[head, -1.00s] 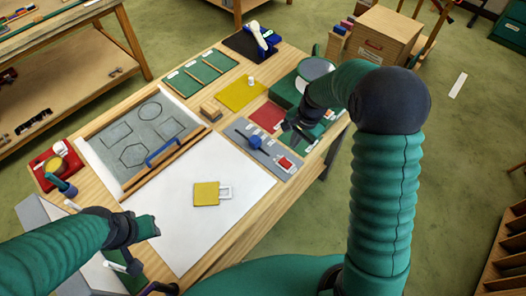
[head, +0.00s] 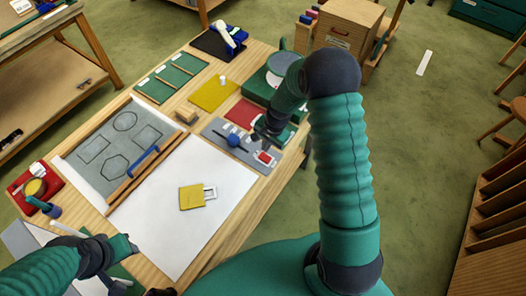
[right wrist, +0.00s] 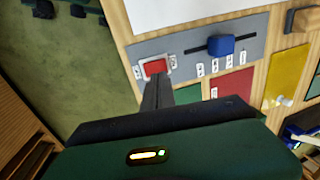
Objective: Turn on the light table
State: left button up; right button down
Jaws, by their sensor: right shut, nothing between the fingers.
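A grey control strip (head: 222,128) lies on the bench, with a red rocker switch (head: 265,157) at its near right end and a blue slider knob (head: 233,140) in a dark slot. The strip (right wrist: 185,45) also shows in the right wrist view, with the red switch (right wrist: 155,67) in a pale frame between small marked labels. My right gripper (head: 262,138) is shut and empty over the strip. In the right wrist view its fingertips (right wrist: 155,80) appear just at the switch's lower edge; contact cannot be told. My left gripper (head: 128,246) is at the lower left, its jaws unclear.
A grey board with outlined shapes (head: 105,165) lies to the left. Red, yellow and green mats lie behind. A red tray (head: 22,193) stands at the left.

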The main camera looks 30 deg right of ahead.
aim_at(262, 157)
jog(key=f, duration=0.2)
jog(key=f+p, duration=0.1)
jog(key=f, duration=0.1)
jog(key=w+f, duration=0.1)
jog(key=f, duration=0.1)
jog(key=shift+w+a+f+p, duration=0.1)
jog(key=shift+a+f+p, duration=0.15)
jog(key=shift+p, duration=0.15)
jog(key=shift+f, duration=0.15)
